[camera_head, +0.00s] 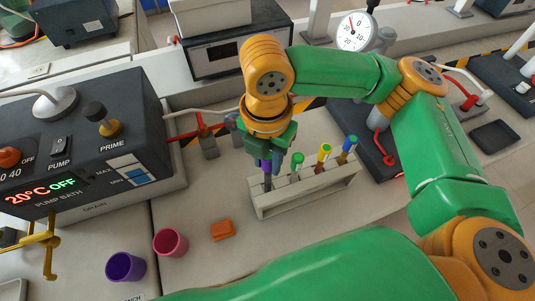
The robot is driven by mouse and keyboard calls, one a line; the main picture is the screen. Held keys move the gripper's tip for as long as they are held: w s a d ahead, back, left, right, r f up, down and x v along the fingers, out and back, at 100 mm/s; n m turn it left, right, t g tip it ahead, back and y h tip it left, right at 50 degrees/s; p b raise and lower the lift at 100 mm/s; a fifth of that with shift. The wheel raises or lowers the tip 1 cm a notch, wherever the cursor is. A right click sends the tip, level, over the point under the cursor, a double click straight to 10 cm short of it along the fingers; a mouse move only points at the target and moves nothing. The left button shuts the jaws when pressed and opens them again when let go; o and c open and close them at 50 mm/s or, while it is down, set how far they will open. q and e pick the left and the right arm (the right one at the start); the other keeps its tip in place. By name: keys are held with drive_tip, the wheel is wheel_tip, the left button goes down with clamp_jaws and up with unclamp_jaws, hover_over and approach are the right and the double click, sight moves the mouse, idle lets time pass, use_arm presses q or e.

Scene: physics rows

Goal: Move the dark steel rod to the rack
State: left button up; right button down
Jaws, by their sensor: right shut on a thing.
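My right gripper (270,155) points down over the left end of a pale rack (304,194). It is shut on the dark steel rod (267,182), whose lower part shows below the fingers at the rack's left end. I cannot tell how far the rod sits in a slot. A purple patch shows between the fingers, and the rod's upper part is hidden. Several capped tubes stand in the rack to the right: green (297,161), yellow (323,154) and blue (348,146). My left gripper is not in view.
A dark pump bath (85,145) stands at the left. A purple cup (125,267), a pink cup (170,243) and an orange block (222,230) are on the bench in front. A dial gauge (356,31) stands behind the rack. My right arm spans the right side.

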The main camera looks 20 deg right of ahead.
drive_tip(key=shift+f, duration=0.6)
drive_tip(key=shift+f+b, duration=0.85)
drive_tip(key=shift+f, duration=0.45)
drive_tip(key=shift+c, duration=0.6)
unclamp_jaws()
wheel_tip(320, 180, up, 7)
drive_tip(key=p, duration=0.9)
drive_tip(key=shift+r, duration=0.1)
